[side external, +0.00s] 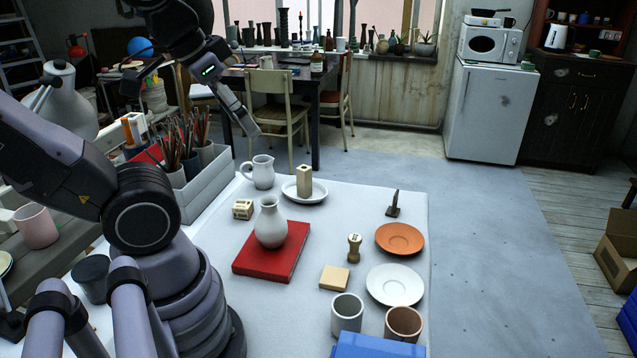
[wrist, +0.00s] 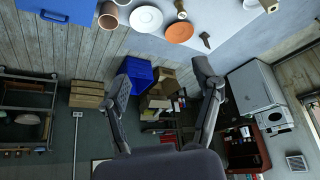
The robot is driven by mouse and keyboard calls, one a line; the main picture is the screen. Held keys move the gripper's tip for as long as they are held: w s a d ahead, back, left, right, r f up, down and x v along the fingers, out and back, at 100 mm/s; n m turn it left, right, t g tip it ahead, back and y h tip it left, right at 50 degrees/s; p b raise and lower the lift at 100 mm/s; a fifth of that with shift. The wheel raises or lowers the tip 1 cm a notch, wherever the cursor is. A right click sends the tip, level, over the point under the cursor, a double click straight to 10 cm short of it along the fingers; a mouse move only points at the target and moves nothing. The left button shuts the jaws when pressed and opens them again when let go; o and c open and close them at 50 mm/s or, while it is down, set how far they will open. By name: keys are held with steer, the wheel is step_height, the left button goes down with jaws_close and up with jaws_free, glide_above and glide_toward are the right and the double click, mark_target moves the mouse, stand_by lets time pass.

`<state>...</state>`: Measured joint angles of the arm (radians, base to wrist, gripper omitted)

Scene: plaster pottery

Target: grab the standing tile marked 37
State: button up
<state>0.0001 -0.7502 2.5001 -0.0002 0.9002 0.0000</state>
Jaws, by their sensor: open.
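A thin dark upright piece on a small foot (side external: 394,205) stands at the right rear of the white table, seen nearly edge-on. It may be the standing tile; I cannot read a 37 on it. It also shows as a small dark piece near the table edge in the wrist view (wrist: 205,40). My gripper (side external: 190,108) is high above the table's far left, well apart from this piece. In the wrist view its two fingers (wrist: 163,85) are spread wide with nothing between them.
An orange saucer (side external: 400,238) and a wooden stamp (side external: 354,250) stand near the dark piece. A white vase (side external: 270,222) stands on a red book (side external: 250,265). A white jug (side external: 262,173) and a dish with a block (side external: 318,195) are behind. Table around the dark piece is clear.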

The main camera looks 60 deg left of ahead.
steer(key=c, duration=0.5)
steer(key=w+a+n+t, duration=0.1)
steer(key=w+t, duration=0.1)
steer(key=w, duration=1.6)
steer(key=n+t+y, duration=0.2)
steer(key=t+y, duration=0.1)
steer(key=t, duration=0.1)
glide_above(398, 192)
steer(key=s+d, duration=0.7)
step_height(398, 192, down, 18)
steer(key=w+a+f, duration=0.1)
steer(key=a+f, duration=0.1)
steer(key=f, duration=0.3)
steer(key=w+a+f+n+y, duration=0.1)
steer(key=a+f, duration=0.1)
steer(key=f, duration=0.4)
steer(key=w+a+f+t+y, duration=0.1)
steer(key=a+f, duration=0.1)
steer(key=f, duration=0.4)
steer(key=shift+f+n, duration=0.25)
steer(key=shift+n, duration=0.05)
steer(key=shift+r+x, duration=0.2)
steer(key=shift+x, duration=2.75)
